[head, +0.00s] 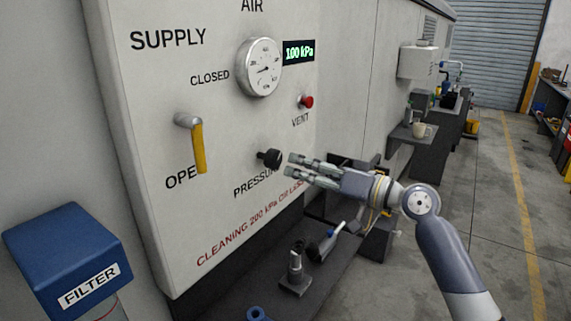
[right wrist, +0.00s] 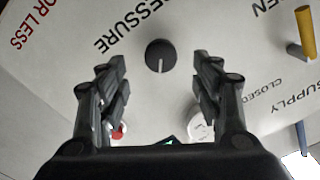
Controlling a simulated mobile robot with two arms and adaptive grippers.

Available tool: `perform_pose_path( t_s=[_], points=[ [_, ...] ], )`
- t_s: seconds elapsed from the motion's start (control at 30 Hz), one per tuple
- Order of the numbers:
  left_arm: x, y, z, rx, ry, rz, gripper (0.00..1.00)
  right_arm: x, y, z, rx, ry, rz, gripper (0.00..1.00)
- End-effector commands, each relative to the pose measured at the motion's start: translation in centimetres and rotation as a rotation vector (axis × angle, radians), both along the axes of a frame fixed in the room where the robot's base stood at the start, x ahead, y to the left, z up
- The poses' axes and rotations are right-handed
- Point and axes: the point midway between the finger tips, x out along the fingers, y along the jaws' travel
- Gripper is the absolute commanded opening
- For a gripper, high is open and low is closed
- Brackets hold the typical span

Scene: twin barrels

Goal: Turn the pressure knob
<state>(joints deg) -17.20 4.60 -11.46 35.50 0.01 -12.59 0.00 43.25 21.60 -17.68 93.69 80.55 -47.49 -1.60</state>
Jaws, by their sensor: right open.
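The black pressure knob (head: 269,158) sticks out of the white panel above the word PRESSURE in the head view. In the right wrist view the knob (right wrist: 160,55) lies ahead of my fingers, near the middle between them, with a light pointer line on its face. My right gripper (head: 291,167) is open and just to the right of the knob, its fingertips pointing at it. No finger appears to touch it. The gauge (head: 260,67) and the green display (head: 298,52) above read 100 kPa. My left gripper is not in view.
A yellow supply lever (head: 198,146) hangs down at OPEN, left of the knob. A red vent button (head: 306,101) is above right. Below are a dark shelf with tools (head: 294,272) and a blue filter housing (head: 68,257). Open floor lies to the right.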

Motion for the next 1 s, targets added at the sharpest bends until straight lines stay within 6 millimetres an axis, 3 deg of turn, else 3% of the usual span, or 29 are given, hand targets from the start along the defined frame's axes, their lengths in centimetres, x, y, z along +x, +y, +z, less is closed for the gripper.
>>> perform_pose_path(
  t_s=[0.23, 0.67, 0.77, 0.87, 1.0],
  points=[
    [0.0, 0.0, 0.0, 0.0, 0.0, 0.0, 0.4, -1.8, -2.5, -0.1, -0.001, 0.001, 0.0, 0.6],
    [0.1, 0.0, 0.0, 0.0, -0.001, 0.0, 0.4, -2.2, -2.6, -0.5, -0.008, 0.004, 0.001, 0.6],
    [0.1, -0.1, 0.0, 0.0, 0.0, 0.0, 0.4, -2.9, -2.0, -3.2, -0.05, 0.026, 0.002, 0.6],
    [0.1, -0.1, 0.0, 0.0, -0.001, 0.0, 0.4, -4.8, -1.1, -8.4, -0.138, 0.068, -0.001, 0.6],
    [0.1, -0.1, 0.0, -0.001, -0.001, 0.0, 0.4, -8.8, -0.5, -17.1, -0.301, 0.148, -0.019, 0.6]
  ],
)
